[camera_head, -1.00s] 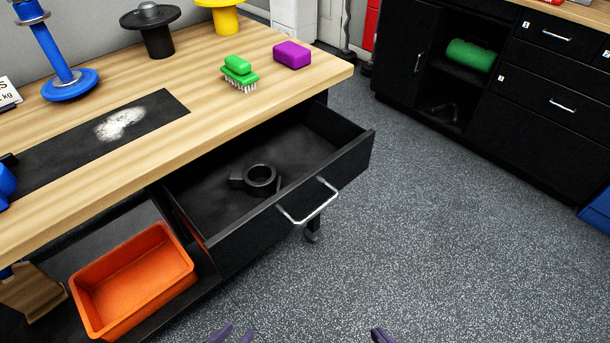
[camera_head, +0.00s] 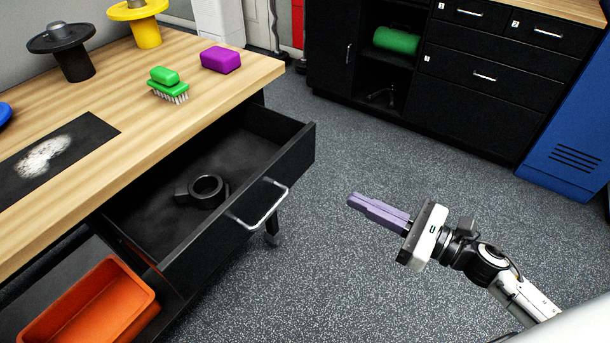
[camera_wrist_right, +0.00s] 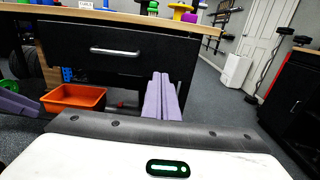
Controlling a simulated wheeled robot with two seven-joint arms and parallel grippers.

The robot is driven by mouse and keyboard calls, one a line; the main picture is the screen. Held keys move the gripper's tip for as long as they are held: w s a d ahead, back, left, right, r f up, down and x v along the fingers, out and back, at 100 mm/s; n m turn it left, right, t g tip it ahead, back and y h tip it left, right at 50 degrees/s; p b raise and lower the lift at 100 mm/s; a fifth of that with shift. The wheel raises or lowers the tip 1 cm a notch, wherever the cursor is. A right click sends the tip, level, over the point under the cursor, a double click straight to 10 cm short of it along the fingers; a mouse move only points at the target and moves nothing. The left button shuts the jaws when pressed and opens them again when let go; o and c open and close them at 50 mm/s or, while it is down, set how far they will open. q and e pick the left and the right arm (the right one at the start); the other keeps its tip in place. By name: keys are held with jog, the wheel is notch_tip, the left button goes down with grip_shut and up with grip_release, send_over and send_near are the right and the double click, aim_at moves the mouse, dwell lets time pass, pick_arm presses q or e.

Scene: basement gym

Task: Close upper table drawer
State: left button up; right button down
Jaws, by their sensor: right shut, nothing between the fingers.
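The upper table drawer (camera_head: 225,222) is black with a silver bar handle (camera_head: 262,208) and stands pulled out from under the wooden tabletop (camera_head: 120,185). A dark ring-shaped object (camera_head: 206,189) lies inside it. My right gripper (camera_head: 352,200) has purple fingers pressed together, empty. It is over the floor, to the right of the drawer front and apart from it. In the right wrist view the drawer front (camera_wrist_right: 130,62) and handle show ahead, left of the purple fingers (camera_wrist_right: 161,78). A purple finger (camera_wrist_right: 15,102) at the left edge there appears to be my left gripper, mostly cut off.
An orange bin (camera_head: 90,308) sits on the shelf below the drawer. A green brush (camera_head: 168,92), a purple block (camera_head: 220,59) and dark and yellow stands are on the tabletop. Black cabinets (camera_head: 460,85) and a blue locker (camera_head: 575,130) stand behind. The floor between is clear.

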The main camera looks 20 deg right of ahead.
aim_at(291, 169)
jog(key=p+x, duration=0.1)
jog(key=x, duration=1.2)
jog(key=shift+r+p, duration=0.1)
jog(key=shift+p, duration=0.25)
jog(key=shift+w+a, duration=0.25)
jog(key=shift+w, duration=0.05)
